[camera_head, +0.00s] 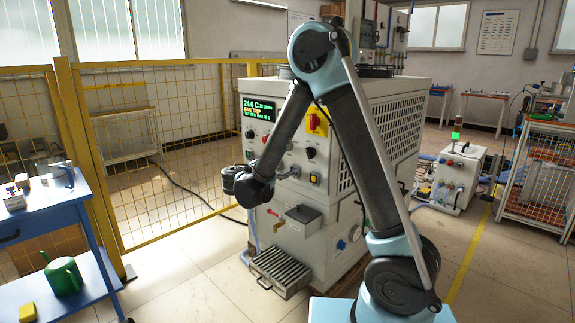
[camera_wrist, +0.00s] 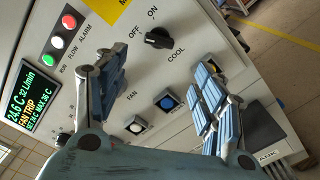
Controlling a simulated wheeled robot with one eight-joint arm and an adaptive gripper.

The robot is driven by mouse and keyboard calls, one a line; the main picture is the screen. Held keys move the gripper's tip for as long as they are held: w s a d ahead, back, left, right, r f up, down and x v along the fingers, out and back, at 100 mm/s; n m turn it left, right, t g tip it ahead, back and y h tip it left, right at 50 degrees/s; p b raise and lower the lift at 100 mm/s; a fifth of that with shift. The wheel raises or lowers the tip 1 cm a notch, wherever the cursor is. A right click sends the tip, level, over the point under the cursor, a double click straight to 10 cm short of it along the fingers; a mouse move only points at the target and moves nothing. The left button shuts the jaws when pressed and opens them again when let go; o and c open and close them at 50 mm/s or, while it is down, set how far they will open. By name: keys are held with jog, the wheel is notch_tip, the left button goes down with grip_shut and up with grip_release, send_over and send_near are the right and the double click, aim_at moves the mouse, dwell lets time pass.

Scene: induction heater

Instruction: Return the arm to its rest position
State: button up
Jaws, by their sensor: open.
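My gripper (camera_wrist: 160,88) is open and empty in the wrist view, its two fingers spread in front of the control panel (camera_wrist: 105,25). No contact with the panel is visible. In the head view my arm bends down to the panel, and its wrist hides the fingers. The grey-white machine (camera_head: 400,135) stands behind my arm. Its display (camera_wrist: 30,100) reads 24.6 C, 32 L/min and FAN TRIP. A black COOL knob (camera_wrist: 158,38), a white button (camera_wrist: 136,125) near the FAN label and a blue button (camera_wrist: 168,100) show between or beyond the fingers.
A yellow mesh fence (camera_head: 150,130) stands at the left and behind. A blue cart (camera_head: 88,235) with a green watering can (camera_head: 63,275) is at the left front. A metal grate (camera_head: 280,270) sticks out low from the machine. A small control box (camera_head: 455,178) stands at the right.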

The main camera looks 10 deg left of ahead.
jog(key=s+d+m+g+y, duration=0.1)
jog(key=s+d+m+g, duration=0.2)
jog(key=d, duration=0.9)
jog(key=s+d+m+g+y, duration=0.15)
jog(key=d+g, duration=0.25)
jog(key=d, duration=0.7)
jog(key=s+d+f+m+g+y, duration=0.2)
jog(key=s+d+f+m+g, duration=0.15)
jog(key=s+d, duration=0.55)
jog(key=s+f+m+y, duration=0.3)
jog(key=s+m, duration=0.1)
jog(key=s, duration=0.5)
jog(key=s+f+m+g+y, duration=0.1)
jog(key=s+f+m+y, duration=0.2)
jog(key=s, duration=0.6)
jog(key=shift+a+f+m, duration=0.2)
jog(key=shift+f+m, duration=0.45)
jog(key=shift+m, duration=0.05)
